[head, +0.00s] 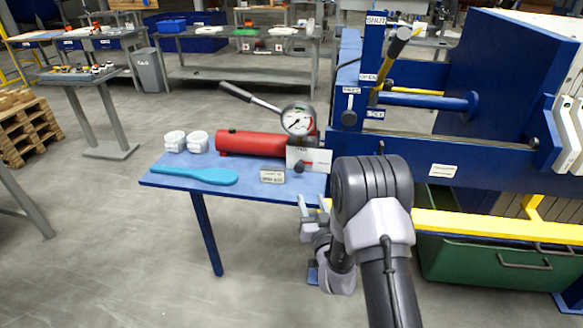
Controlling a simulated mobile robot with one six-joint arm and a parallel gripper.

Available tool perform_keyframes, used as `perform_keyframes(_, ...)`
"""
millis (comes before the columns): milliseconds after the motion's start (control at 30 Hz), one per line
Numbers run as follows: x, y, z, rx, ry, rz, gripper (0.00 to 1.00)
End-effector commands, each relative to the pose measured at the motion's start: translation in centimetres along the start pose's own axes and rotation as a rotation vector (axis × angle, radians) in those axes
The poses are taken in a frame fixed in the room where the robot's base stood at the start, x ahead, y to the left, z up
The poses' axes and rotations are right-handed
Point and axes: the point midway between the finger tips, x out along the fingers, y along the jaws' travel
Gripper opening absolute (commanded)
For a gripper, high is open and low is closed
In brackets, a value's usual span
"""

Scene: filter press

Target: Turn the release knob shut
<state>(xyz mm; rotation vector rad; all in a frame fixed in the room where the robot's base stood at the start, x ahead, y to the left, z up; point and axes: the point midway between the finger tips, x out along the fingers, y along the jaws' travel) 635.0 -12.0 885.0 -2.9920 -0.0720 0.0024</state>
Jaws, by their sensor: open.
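A red hand pump (250,143) lies on the blue side table, with a round pressure gauge (297,119) and a dark lever (250,97) slanting up to the left. At its right end stands a white plate (322,156) with lettering too small to read and a red mark. A small dark knob (299,168), which looks like the release knob, sits at the plate's lower left; its turned position is unclear. My gripper (313,205) is open and empty, at the table's front right edge, below the knob in the picture and apart from it. My arm hides part of the area to the right.
The blue press frame (440,165), a yellow rail (490,227) and a green bin (470,262) stand to the right. Floor at front left is clear.

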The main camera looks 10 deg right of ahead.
Motion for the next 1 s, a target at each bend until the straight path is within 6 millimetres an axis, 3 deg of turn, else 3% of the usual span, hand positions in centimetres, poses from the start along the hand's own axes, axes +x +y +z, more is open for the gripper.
perform_keyframes(300,9.6,0.0,0.2,-0.001,0.003,-0.002,0.45)
perform_keyframes(500,13.5,0.0,0.2,-0.001,0.001,-0.001,0.45)
perform_keyframes(700,14.9,-0.1,0.1,-0.002,-0.001,-0.001,0.45)
perform_keyframes(933,14.9,-0.1,0.0,-0.002,-0.002,-0.001,0.45)
perform_keyframes(1000,14.9,-0.1,0.0,-0.002,-0.002,-0.001,0.33)
